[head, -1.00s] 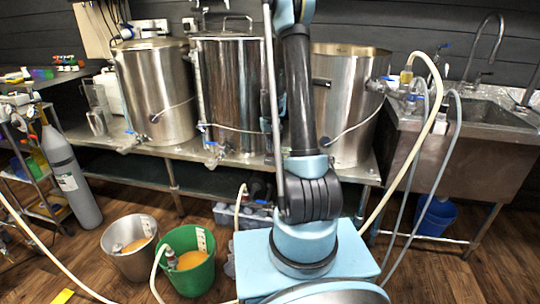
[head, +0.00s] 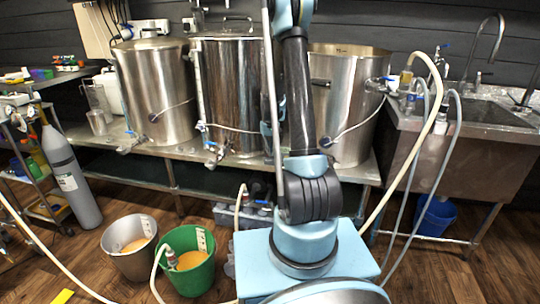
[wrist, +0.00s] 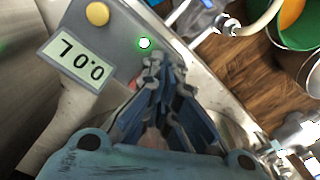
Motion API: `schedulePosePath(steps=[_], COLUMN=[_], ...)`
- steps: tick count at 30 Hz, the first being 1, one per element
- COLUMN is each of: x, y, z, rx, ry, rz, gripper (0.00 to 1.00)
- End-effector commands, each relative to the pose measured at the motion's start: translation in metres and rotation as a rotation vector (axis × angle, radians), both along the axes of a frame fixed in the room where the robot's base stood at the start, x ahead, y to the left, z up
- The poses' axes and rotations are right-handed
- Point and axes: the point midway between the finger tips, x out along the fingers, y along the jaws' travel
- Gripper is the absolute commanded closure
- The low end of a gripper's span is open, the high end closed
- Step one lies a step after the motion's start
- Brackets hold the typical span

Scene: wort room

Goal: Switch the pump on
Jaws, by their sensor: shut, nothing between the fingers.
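A round yellow button (wrist: 97,14) sits above the display. A small green light (wrist: 144,43) glows brightly to its right. My gripper (wrist: 166,68) is shut and empty, its fingertips close below the green light in the picture. I cannot tell whether they touch the panel. In the head view my arm hides most of the gripper, and I cannot make out the panel or clearly identify the pump.
Three steel kettles, left (head: 157,90), middle (head: 232,95) and right (head: 343,100), stand on a steel table. A grey bucket (head: 118,262) and a green bucket (head: 196,280) stand on the floor. Hoses run around my base. A sink (head: 480,113) is at the right.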

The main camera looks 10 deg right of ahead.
Motion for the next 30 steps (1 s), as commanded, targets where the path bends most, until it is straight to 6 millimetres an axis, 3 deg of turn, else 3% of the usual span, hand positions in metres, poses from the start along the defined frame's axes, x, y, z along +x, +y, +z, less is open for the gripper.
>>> schedulePosePath(steps=[5,24,30], x=[0.000,0.000,0.000], y=[0.000,0.000,0.000], z=[0.006,0.056,0.060], rx=[0.000,0.000,0.000], ry=[0.000,0.000,0.000], rz=[0.000,0.000,0.000], gripper=[1.00,1.00,1.00])
